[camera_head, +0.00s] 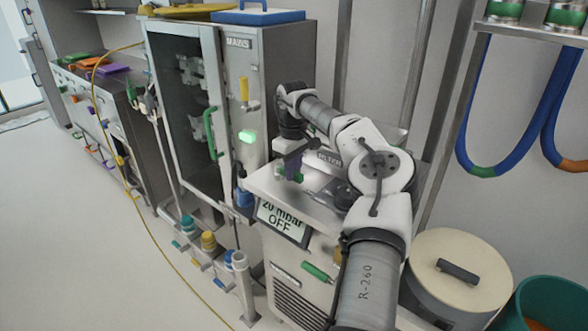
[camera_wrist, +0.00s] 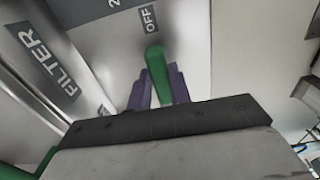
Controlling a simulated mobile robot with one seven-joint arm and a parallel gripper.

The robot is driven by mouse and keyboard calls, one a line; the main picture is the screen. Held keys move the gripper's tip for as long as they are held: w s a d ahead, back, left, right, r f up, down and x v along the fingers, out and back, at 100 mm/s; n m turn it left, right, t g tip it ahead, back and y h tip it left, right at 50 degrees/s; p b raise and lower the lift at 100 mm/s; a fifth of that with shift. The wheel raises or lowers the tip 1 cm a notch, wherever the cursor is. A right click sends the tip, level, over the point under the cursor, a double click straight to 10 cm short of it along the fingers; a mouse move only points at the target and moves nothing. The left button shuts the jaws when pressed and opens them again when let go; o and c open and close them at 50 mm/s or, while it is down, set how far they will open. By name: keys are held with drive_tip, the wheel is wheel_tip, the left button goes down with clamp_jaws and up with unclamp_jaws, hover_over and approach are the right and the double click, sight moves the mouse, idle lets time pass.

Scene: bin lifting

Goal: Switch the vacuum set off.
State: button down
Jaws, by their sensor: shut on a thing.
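The vacuum set (camera_head: 262,187) is a metal unit with a display (camera_head: 283,222) reading "20 mbar" and "OFF". On its top, my gripper (camera_head: 293,168) reaches down with purple fingers. In the wrist view, my gripper (camera_wrist: 158,92) has its fingers on both sides of a green lever (camera_wrist: 156,68) and is shut on it. The lever's free end points toward an "OFF" label (camera_wrist: 150,18). The lever's base is hidden behind the gripper body. Another label, cut off by the frame edge, lies beyond it.
A "FILTER" label (camera_wrist: 45,60) is on a part beside the lever. A glass-doored cabinet (camera_head: 232,90) with a green handle stands left of the unit. A lidded drum (camera_head: 455,250) and a green bin (camera_head: 550,300) stand at right. The floor at left is open, crossed by a yellow hose.

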drive_tip(key=c, duration=1.3)
unclamp_jaws()
wheel_tip(320, 180, up, 14)
drive_tip(key=shift+f, duration=0.1)
drive_tip(key=shift+a, duration=0.1)
